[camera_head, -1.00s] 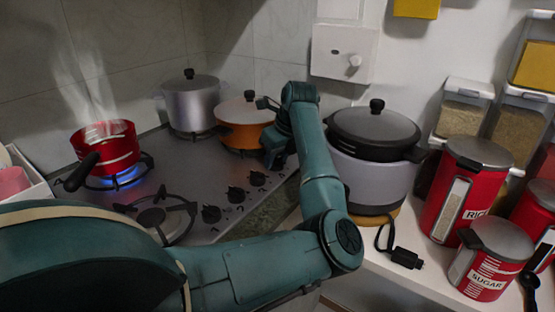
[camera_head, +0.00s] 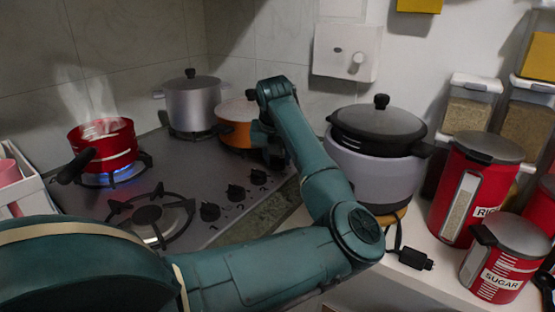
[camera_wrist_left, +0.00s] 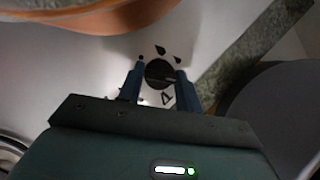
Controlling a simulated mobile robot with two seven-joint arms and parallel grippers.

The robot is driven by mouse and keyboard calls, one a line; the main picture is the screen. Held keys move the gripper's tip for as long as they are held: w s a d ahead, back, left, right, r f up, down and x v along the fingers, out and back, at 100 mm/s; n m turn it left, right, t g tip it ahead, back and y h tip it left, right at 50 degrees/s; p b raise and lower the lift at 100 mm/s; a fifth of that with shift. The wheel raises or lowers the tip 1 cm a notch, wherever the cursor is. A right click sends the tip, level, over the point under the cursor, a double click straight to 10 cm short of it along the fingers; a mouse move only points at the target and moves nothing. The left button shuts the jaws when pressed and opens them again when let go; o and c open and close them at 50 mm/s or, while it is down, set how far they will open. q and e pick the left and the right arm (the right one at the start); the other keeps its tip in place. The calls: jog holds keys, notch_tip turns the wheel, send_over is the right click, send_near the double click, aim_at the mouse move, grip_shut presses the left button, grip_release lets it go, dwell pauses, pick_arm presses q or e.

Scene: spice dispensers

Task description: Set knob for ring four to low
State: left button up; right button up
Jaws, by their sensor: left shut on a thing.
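My left gripper (camera_head: 272,158) is at the far end of the knob row on the stove (camera_head: 198,168), beside the orange pot. In the left wrist view, its two blue fingers (camera_wrist_left: 159,80) are shut on a black knob (camera_wrist_left: 159,72), one on each side. Small drop-shaped marks surround the knob on the panel. In the head view this knob is hidden behind my gripper. Three other black knobs show nearer: the front knob (camera_head: 210,211), the middle knob (camera_head: 236,192) and the far knob (camera_head: 258,177). My right gripper is not in view.
The orange pot (camera_head: 235,135) stands close to my left gripper, with a silver pot (camera_head: 191,103) behind it. A red saucepan (camera_head: 108,150) steams over a blue flame. A rice cooker (camera_head: 370,172) stands right of my forearm. The front burner (camera_head: 148,214) is empty.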

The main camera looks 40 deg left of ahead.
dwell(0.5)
pick_arm(q)
jog(key=o, duration=1)
jog(key=v, duration=1.3)
jog(key=shift+a+r, duration=0.1)
jog(key=shift+s, duration=0.15)
